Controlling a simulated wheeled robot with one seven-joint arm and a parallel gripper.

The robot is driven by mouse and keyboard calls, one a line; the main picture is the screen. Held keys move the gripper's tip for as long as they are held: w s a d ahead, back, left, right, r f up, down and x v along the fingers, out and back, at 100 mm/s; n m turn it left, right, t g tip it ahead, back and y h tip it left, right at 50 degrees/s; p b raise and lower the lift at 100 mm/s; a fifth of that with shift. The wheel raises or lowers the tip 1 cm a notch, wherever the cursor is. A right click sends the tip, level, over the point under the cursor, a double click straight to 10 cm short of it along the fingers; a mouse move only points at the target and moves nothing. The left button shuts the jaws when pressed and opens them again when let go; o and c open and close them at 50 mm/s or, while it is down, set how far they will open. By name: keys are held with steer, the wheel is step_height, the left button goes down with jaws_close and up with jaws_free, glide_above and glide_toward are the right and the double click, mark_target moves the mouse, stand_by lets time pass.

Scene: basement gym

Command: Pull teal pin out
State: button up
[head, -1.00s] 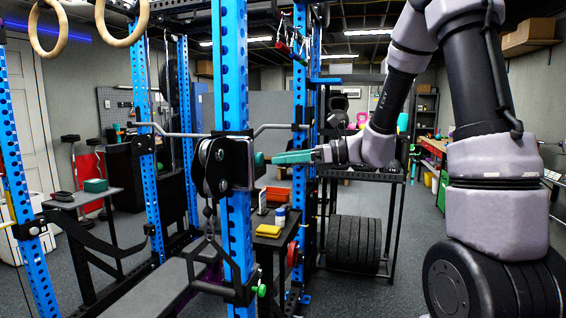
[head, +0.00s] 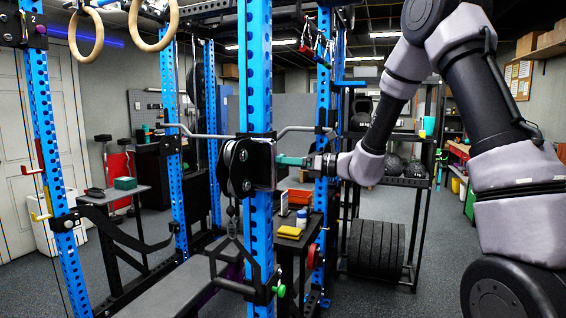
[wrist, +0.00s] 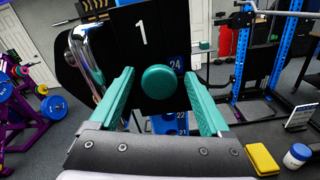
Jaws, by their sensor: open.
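The teal pin (wrist: 160,85) shows its round knob head-on in the wrist view, in front of a black plate marked 1. My gripper (wrist: 161,78) is open, with one teal finger on each side of the knob. Gaps show between the knob and both fingers, so it is not clamped. In the head view my gripper (head: 290,160) points left at the pulley bracket (head: 240,167) on the blue upright (head: 258,80). The knob cannot be made out there behind the fingers.
A curved chrome bar (wrist: 88,58) passes close to the left finger in the wrist view. A green knob (head: 279,290) sits lower on the upright. A small table with a yellow block (head: 290,231) stands behind. A shelf with dark balls (head: 392,164) is at right.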

steer(key=shift+a, duration=0.3)
jaws_close()
steer(key=shift+v, duration=1.15)
jaws_free()
steer(key=shift+w, duration=0.1)
steer(key=v, duration=1.1)
